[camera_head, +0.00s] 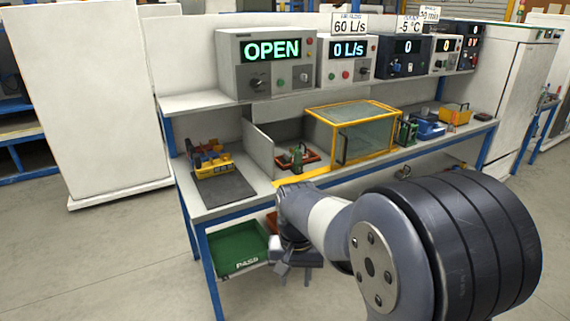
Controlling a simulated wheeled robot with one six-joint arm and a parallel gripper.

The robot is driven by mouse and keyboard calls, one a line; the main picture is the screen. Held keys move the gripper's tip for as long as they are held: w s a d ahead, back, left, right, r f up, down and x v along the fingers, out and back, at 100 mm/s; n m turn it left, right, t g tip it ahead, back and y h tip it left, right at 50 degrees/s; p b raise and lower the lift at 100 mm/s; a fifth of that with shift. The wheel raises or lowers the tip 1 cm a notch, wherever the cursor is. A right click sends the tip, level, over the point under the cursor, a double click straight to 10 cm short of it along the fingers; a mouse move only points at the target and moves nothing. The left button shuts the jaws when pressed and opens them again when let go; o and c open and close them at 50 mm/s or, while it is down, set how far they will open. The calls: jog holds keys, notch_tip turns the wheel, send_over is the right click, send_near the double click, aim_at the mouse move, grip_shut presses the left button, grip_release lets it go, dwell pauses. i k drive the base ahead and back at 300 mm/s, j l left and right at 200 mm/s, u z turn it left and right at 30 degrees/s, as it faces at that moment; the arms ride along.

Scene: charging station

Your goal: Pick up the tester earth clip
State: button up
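I cannot clearly make out the tester earth clip at this size. A small green and dark item (298,155) sits on an orange-red tray (313,159) inside the grey-walled bay of the bench, but I cannot tell whether it is the clip. The tester with the green OPEN display (268,62) stands on the shelf above. My gripper (294,275) hangs in front of the bench's front edge, pointing down, below the worktop. Its two fingers look apart with nothing visible between them. My forearm covers part of the bench front.
A yellow-framed clear box (358,130) stands mid-bench. A yellow fixture (214,165) and dark mat (224,188) lie at the left. A green PASS bin (238,247) sits below the worktop, beside my gripper. Blue and yellow bins (428,130) stand at the right.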

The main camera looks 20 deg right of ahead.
aim_at(297, 162)
jog(key=i+l+u, duration=0.85)
jog(key=l, duration=0.2)
jog(key=i+l, duration=0.15)
jog(key=l, duration=0.25)
jog(key=i+l, duration=0.15)
jog(key=l, duration=0.25)
jog(key=i+l+u, duration=0.1)
jog(key=l, duration=0.3)
jog(key=i+l, duration=0.2)
jog(key=l, duration=0.25)
jog(key=i+l, duration=0.15)
jog(key=l, duration=0.25)
jog(key=i+l+u, duration=0.1)
jog(key=l, duration=0.3)
